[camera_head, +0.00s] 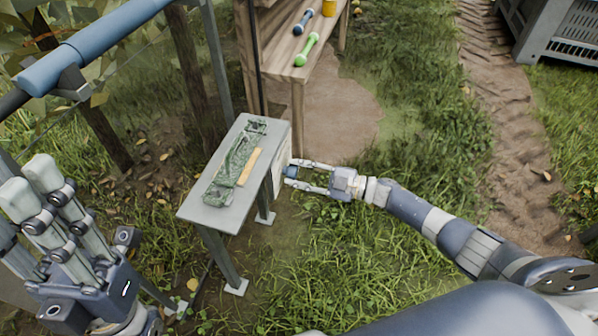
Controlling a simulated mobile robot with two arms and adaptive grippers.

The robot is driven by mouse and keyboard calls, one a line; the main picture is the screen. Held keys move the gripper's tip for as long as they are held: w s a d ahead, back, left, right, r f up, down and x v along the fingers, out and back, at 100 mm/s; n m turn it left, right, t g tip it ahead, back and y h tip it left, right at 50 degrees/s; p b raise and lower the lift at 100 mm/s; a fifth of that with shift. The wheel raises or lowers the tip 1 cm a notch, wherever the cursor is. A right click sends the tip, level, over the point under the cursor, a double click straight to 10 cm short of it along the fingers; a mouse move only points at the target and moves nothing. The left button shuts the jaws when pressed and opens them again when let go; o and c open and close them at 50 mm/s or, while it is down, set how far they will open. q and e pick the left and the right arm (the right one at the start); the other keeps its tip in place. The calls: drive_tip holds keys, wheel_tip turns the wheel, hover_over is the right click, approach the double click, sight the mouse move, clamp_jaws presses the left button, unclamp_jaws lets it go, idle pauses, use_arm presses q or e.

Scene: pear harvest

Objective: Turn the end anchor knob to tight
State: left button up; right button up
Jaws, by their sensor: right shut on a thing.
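A small blue knob (291,171) sits on a pale plate (279,170) at the right side of a narrow grey bench. My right gripper (292,173) reaches in from the right and is shut on the knob, one finger on each side of it. The knob is small and partly hidden by the fingers, so its turn angle and any markings cannot be read. My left gripper (30,185) is large at the lower left, away from the knob, with its fingers pointing up. I cannot tell whether it is open or shut.
The grey bench (205,214) bears a green patterned tool and a yellow-tan strip (249,167). A wooden shelf behind holds blue and green dumbbell-shaped items (306,50). A blue-sleeved rail (95,45) and posts stand at left. A grey crate (548,30) is far right. Grass lies between.

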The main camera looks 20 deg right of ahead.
idle(0.3)
drive_tip(key=o, duration=1.1)
drive_tip(key=v, duration=1.2)
